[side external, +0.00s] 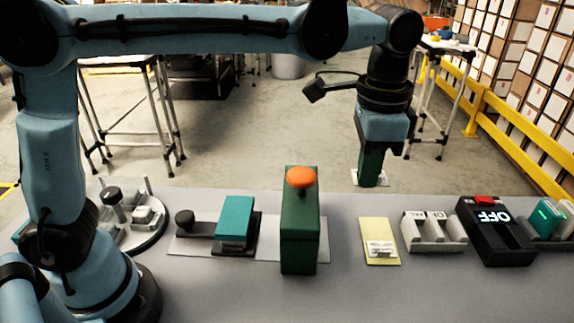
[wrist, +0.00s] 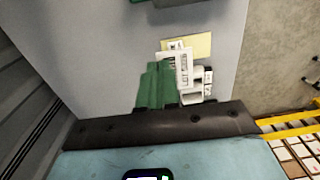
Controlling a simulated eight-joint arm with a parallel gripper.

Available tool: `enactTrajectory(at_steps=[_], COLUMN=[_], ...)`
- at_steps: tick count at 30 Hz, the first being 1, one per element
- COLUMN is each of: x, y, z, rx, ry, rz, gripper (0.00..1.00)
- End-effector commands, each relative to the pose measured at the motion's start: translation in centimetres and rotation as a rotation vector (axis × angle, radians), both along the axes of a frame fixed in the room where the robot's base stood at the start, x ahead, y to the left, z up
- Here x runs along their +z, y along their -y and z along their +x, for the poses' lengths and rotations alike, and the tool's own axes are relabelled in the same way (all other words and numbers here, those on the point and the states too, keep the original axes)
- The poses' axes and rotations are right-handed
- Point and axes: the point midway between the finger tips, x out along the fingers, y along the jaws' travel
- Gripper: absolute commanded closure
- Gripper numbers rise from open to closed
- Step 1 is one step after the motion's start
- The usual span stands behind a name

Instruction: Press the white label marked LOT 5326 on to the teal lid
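The teal lid (side external: 236,217) tops a tilted carton in a dark holder at the left middle of the bench. My gripper (side external: 370,180) is raised above the back edge of the bench, right of the lid and well apart from it. Its green fingers look closed together, with a white label (side external: 366,180) at their tips. In the wrist view the label (wrist: 184,70) lies at the fingertips (wrist: 160,80), with small print starting LOT; the digits are hard to read. The teal lid cannot be made out for certain in the wrist view.
A green block with an orange knob (side external: 300,177) stands between the lid and my gripper. A yellow pad (side external: 380,225) bears another white label. A white two-slot tray (side external: 435,232) and a black box marked OFF (side external: 497,232) stand right. The front of the bench is clear.

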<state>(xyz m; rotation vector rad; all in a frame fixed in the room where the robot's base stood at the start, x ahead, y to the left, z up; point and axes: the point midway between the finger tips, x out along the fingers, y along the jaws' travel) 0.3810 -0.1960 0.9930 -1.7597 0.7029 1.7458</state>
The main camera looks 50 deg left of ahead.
Motion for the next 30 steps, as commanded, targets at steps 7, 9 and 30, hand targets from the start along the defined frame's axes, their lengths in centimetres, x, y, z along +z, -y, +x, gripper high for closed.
enactTrajectory(at_steps=[7,9,30], x=[1.0,1.0,-3.0], y=[-7.9,-10.0,-20.1], z=[-2.8,-4.0,-13.6], rx=[0.008,0.008,-0.001], ry=[-0.007,-0.008,-0.014], rz=[-0.004,-0.006,-0.020], gripper=[1.00,1.00,1.00])
